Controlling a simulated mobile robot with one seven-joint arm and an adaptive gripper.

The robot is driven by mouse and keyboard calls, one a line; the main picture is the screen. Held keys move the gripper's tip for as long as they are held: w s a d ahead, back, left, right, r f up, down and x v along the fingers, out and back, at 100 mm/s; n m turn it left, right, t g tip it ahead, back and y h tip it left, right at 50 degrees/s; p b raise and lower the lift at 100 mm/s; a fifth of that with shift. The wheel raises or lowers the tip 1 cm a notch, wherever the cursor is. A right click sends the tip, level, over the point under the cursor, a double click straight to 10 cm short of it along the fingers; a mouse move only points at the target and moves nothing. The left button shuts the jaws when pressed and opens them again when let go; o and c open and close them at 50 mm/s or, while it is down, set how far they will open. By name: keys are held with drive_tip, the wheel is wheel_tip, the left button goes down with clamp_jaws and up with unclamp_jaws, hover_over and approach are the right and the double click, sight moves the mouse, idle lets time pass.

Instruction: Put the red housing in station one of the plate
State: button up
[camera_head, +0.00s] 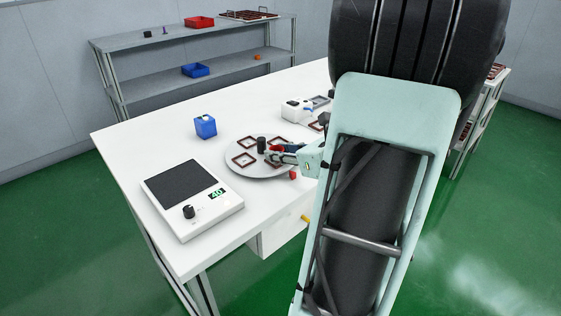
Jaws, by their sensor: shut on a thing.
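The plate (237,168) is a round grey disc on the white table, with several brown square frames on it and a dark post (261,143) at its middle. My gripper (273,150) reaches in from the right, low over the right part of the plate. It is shut on a small red thing, which looks like the red housing (276,148); the fingers hide most of it. I cannot tell whether it touches the plate. Station one is not marked legibly in this view.
A scale or hotplate-like device (192,195) reading 40 stands at the front left of the table (150,135). A blue box (205,127) and a white device (297,109) stand behind the plate. My arm hides the right side. The left table area is clear.

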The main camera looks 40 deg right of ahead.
drive_tip(key=shift+f, duration=0.4)
drive_tip(key=shift+s+a+f+b, duration=0.1)
drive_tip(key=shift+s+f+b, duration=0.1)
drive_tip(key=shift+f+b, duration=0.45)
drive_tip(key=o, duration=0.8)
drive_tip(key=shift+f, duration=0.25)
drive_tip(key=shift+r, duration=0.1)
drive_tip(key=shift+r+p, duration=0.25)
drive_tip(key=shift+p, duration=0.1)
drive_tip(key=r+p+v, duration=0.1)
drive_tip(key=p+v, duration=0.2)
drive_tip(key=v, duration=0.9)
drive_tip(key=shift+w, duration=0.15)
